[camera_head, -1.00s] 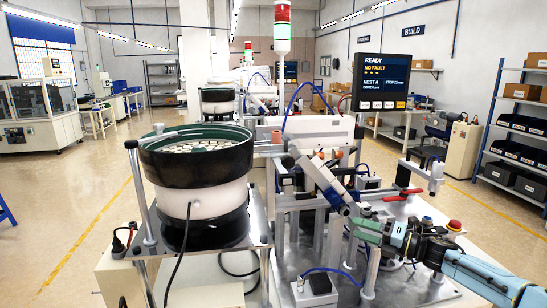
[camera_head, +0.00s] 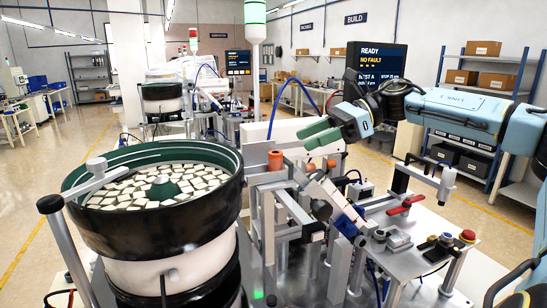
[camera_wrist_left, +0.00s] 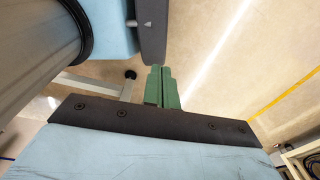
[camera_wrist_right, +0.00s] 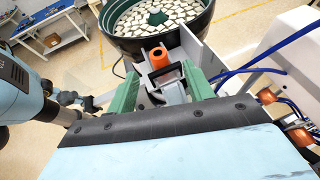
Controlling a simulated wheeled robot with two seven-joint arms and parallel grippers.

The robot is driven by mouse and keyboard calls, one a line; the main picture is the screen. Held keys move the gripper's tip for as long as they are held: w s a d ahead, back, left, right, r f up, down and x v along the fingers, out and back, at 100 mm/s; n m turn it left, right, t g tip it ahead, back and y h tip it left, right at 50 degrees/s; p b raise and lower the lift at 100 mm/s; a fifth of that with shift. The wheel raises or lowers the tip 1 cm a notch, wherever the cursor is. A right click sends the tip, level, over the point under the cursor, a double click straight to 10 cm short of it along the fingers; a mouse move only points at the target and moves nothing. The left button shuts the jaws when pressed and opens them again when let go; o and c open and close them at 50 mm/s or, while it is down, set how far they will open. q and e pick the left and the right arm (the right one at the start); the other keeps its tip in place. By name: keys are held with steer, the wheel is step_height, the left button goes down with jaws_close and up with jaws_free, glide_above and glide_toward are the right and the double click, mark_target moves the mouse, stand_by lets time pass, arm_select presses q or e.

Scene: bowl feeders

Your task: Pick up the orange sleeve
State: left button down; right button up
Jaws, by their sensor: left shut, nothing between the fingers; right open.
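One orange sleeve (camera_head: 275,160) stands upright on the feeder station, just right of the bowl. In the right wrist view this upright sleeve (camera_wrist_right: 159,58), with a dark hole in its top, shows beyond and between the fingertips. My right gripper (camera_head: 303,137) is open, above and to the right of that sleeve in the head view. Its green fingers also show in the right wrist view (camera_wrist_right: 161,72), with nothing held. My left gripper (camera_wrist_left: 161,68) is shut and empty over bare floor, outside the head view.
The black feeder bowl (camera_head: 80,213) holds many pale square parts. Other orange pieces (camera_head: 310,167) sit nearby at the station.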

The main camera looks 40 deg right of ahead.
mark_target(275, 152)
steer(key=shift+x, duration=1.8)
steer(key=shift+p+x, duration=0.8)
steer(key=shift+x, duration=1.1)
arm_select(q)
steer(key=shift+w+d+r, duration=0.1)
steer(key=shift+w+r, duration=0.8)
steer(key=shift+r, duration=0.1)
arm_select(e)
steer(key=shift+w+a+f, duration=0.2)
steer(key=shift+a+f, duration=0.2)
steer(key=shift+a, duration=0.2)
steer(key=c, duration=1.1)
steer(key=shift+o, duration=0.2)
steer(key=shift+r, duration=0.1)
